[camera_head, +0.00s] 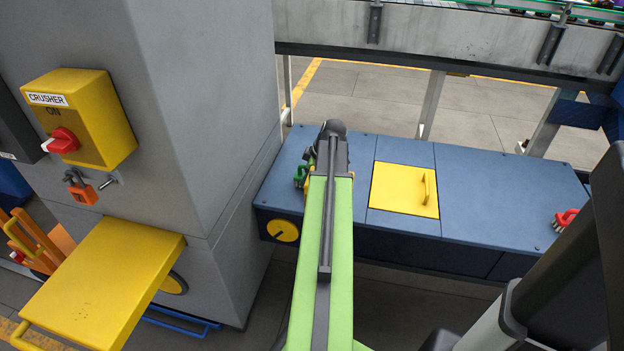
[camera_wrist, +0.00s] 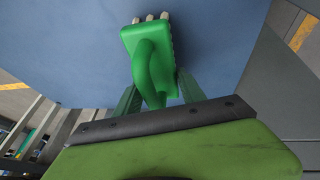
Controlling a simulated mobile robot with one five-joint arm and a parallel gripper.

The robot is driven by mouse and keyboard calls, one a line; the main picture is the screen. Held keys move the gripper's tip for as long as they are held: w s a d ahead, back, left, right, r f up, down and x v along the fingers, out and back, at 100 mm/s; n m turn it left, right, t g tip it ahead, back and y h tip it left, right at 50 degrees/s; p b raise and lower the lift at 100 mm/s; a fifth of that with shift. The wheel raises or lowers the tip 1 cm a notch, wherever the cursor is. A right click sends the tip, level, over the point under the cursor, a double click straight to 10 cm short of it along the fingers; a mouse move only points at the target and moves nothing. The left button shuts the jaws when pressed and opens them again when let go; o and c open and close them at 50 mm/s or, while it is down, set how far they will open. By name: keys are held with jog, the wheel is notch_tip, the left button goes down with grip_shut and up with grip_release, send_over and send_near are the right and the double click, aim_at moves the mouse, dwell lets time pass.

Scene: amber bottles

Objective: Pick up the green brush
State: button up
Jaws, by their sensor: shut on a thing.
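The green brush (camera_wrist: 150,62) has a block body, a looped handle and pale bristles at its far end in the wrist view. My gripper (camera_wrist: 158,92) is shut on the brush's handle, with one dark green finger on each side. In the head view the green brush (camera_head: 301,175) shows only as a small piece left of my arm's end, over the left part of the blue bench (camera_head: 480,190). My arm hides most of it and the gripper there. I cannot tell whether the brush touches the bench top.
A yellow hatch (camera_head: 400,190) with a handle is set in the bench. A red brush (camera_head: 565,219) lies at the bench's right end. A grey machine housing (camera_head: 215,100) with a yellow crusher switch box (camera_head: 90,115) stands left. A conveyor frame (camera_head: 450,40) runs behind.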

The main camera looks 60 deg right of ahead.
grip_shut()
jog(key=shift+r+p, duration=0.6)
notch_tip(320, 180, up, 4)
jog(key=p, duration=0.4)
jog(key=s+d+r+p, duration=0.2)
jog(key=s+r+p, duration=0.1)
jog(key=s, duration=0.2)
jog(key=s+d+r+p, duration=0.2)
jog(key=s, duration=0.3)
jog(key=shift+s+d+r+p, duration=0.35)
jog(key=shift+s+r+p, duration=0.05)
